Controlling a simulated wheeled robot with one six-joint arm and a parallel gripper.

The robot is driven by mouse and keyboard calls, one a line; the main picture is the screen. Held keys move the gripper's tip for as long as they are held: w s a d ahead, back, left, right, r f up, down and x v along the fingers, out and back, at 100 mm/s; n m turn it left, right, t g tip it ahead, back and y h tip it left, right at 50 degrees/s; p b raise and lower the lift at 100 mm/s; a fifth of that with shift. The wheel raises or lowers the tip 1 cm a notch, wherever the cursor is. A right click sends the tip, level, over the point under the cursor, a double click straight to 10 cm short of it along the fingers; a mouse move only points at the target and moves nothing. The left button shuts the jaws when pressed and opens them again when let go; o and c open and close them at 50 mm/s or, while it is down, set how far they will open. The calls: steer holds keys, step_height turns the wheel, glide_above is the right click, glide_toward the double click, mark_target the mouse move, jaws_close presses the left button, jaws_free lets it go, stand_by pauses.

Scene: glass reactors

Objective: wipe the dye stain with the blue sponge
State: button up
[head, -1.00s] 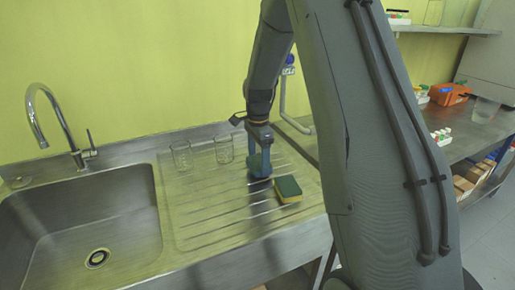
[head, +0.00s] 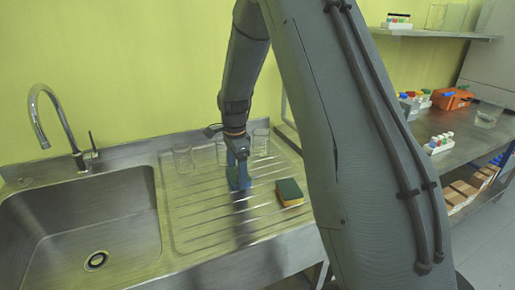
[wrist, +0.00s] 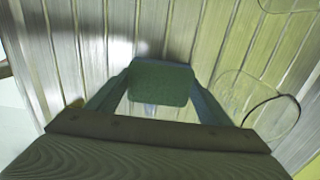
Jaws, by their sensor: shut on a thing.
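My gripper (head: 238,172) is over the ribbed steel drainboard, pointing down, left of the green-and-yellow sponge. It is shut on a sponge that looks blue in the head view (head: 236,178). In the wrist view the held sponge (wrist: 160,82) shows a dark green face between the fingers. The sponge is low, close to the drainboard; I cannot tell whether it touches. I cannot make out the dye stain; a small bluish patch shows just below the sponge in the wrist view, and I cannot tell what it is.
Glass beakers (head: 183,160) stand along the back; one rim (wrist: 257,104) is close on the right in the wrist view. The sink (head: 95,215) and tap (head: 60,115) are left.

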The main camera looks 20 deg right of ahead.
mark_target(258, 175)
steer(key=shift+a, duration=1.95)
steer(key=shift+f+b, duration=0.15)
steer(key=shift+b, duration=0.3)
steer(key=d, duration=0.3)
steer(key=shift+d+r+p, duration=0.15)
steer(key=shift+r+p, duration=0.1)
steer(key=shift+p, duration=0.05)
steer(key=shift+d+f+p, duration=0.1)
steer(key=shift+d+p, duration=0.25)
steer(key=shift+d, duration=3.85)
steer(key=shift+d+r, duration=0.25)
steer(key=shift+r, duration=0.05)
step_height(258, 175, up, 8)
steer(key=p, duration=0.4)
steer(key=shift+f+p, duration=0.2)
steer(key=shift+p, duration=0.1)
steer(key=shift+a, duration=0.1)
